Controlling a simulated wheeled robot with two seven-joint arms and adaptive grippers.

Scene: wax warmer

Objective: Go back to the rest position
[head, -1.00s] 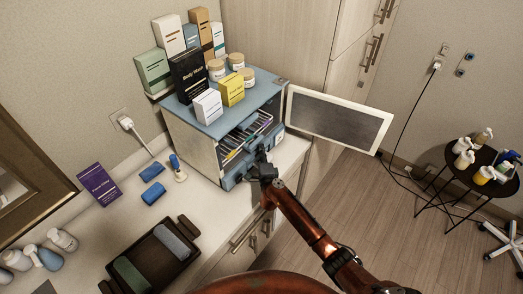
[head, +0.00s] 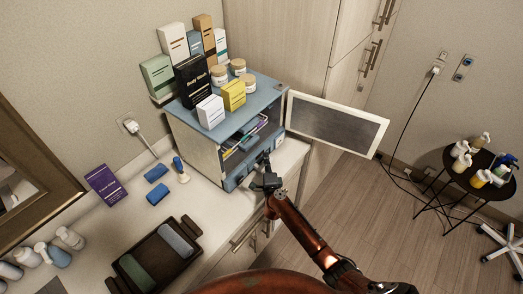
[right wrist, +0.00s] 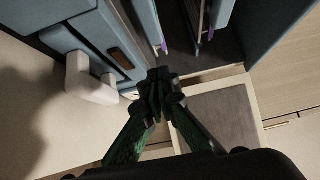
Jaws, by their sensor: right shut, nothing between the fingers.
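My right gripper (head: 264,160) is shut and empty in front of the blue-and-white cabinet (head: 210,150), close to its lower front. In the right wrist view the closed fingers (right wrist: 158,88) point toward the cabinet's open front. The cabinet's framed door (head: 335,122) stands open to the right. Inside the cabinet, thin coloured items (head: 246,134) show on a shelf; their lower parts are hard to make out. My left gripper is not in view.
Boxes and jars stand on top of the cabinet, including a yellow box (head: 234,95). On the counter are a dark tray with rolled towels (head: 176,238), a purple box (head: 105,186) and blue items. A black round side table (head: 477,160) with bottles stands at right.

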